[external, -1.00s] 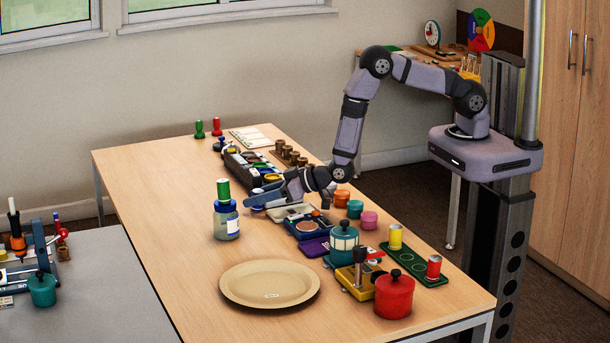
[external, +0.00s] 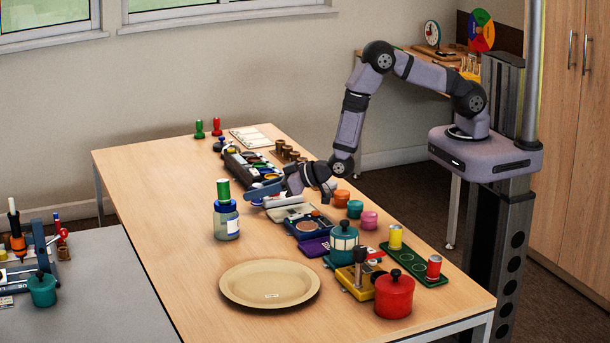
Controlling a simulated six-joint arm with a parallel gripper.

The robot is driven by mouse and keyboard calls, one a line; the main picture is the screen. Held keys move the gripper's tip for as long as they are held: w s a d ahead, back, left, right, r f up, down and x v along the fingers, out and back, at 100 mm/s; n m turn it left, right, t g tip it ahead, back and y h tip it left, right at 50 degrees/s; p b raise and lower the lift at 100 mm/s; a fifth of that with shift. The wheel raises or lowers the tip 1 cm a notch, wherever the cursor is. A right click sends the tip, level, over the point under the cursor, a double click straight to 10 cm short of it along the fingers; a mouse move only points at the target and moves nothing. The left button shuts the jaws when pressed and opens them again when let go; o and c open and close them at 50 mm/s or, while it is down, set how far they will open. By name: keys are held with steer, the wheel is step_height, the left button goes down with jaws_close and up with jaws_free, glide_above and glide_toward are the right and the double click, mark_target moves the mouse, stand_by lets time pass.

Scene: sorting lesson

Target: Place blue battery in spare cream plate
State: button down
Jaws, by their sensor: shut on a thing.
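The cream plate (external: 290,298) lies flat and bare on the near part of the table, with a small white label on it. My gripper (external: 262,195) is over the middle of the table, just right of the blue-lidded jar and behind the plate. It is shut on a small bluish thing between its fingers, taken as the blue battery; the fingers hide most of it. It looks raised a little above the table. A yellow battery (external: 395,237) and a red battery (external: 433,268) stand on a green holder (external: 411,262) with empty circles.
A teal pot (external: 344,246), a yellow device (external: 357,285) and a red pot (external: 393,296) stand right of the plate. The table's left side is clear.

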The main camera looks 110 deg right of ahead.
steer(key=shift+r+b, duration=0.4)
steer(key=shift+r, duration=3.85)
steer(key=w+a+n+y+b, duration=0.3)
steer(key=a, duration=0.9)
steer(key=w+a+r+n+y+b, duration=0.1)
steer(key=w+a+n+y+b, duration=0.2)
steer(key=a, duration=0.9)
steer(key=w+a+n+t+y+b, duration=0.1)
steer(key=w+a+n+y+b, duration=0.1)
steer(key=a, duration=1)
steer(key=shift+w+r+n+y+b, duration=0.25)
steer(key=shift+w+n+y+b, duration=0.2)
steer(key=shift+w+y, duration=0.65)
steer(key=shift+w, duration=0.1)
steer(key=shift+f+b, duration=0.75)
steer(key=shift+f, duration=2.35)
steer(key=shift+f, duration=0.1)
